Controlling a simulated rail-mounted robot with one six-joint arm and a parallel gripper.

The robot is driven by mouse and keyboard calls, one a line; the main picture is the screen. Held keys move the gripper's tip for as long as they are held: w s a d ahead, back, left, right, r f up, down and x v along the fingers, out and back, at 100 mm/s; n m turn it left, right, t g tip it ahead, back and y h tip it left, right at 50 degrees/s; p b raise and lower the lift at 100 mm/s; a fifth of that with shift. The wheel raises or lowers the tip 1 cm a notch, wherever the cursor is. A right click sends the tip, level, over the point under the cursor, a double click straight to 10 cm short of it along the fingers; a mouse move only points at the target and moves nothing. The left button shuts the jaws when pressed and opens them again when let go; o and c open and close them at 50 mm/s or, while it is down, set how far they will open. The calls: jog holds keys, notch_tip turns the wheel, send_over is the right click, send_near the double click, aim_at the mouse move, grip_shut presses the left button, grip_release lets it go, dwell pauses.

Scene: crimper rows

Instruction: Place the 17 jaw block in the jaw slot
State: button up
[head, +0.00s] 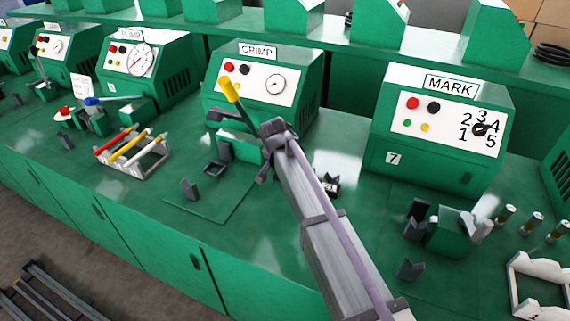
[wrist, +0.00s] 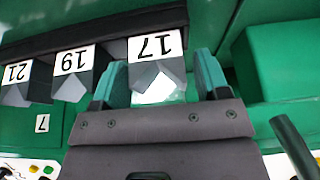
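The 17 jaw block (wrist: 157,52) is a dark block with a white label and a pale notch, shown upside down at the end of a row in the wrist view. My gripper (wrist: 160,78) is open, its two teal fingers on either side of this block; I cannot tell if they touch it. In the head view the gripper is hidden behind my arm, and part of the block row (head: 328,187) shows right of the arm. A small dark open frame (head: 214,168) lies in front of the CRIMP machine (head: 262,85); I cannot tell if it is the jaw slot.
The 19 block (wrist: 73,62) and 21 block (wrist: 17,73) stand beside the 17 block. A yellow-handled lever (head: 230,90) rises by the CRIMP machine. The MARK machine (head: 440,125) stands right. A rack with coloured handles (head: 132,152) is left.

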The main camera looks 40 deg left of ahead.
jog(key=shift+r+p, duration=0.3)
jog(key=p+v, duration=1)
jog(key=v, duration=0.1)
jog(key=shift+s+d+r+p, duration=0.1)
jog(key=shift+s+r+p, duration=0.2)
jog(key=shift+p, duration=0.1)
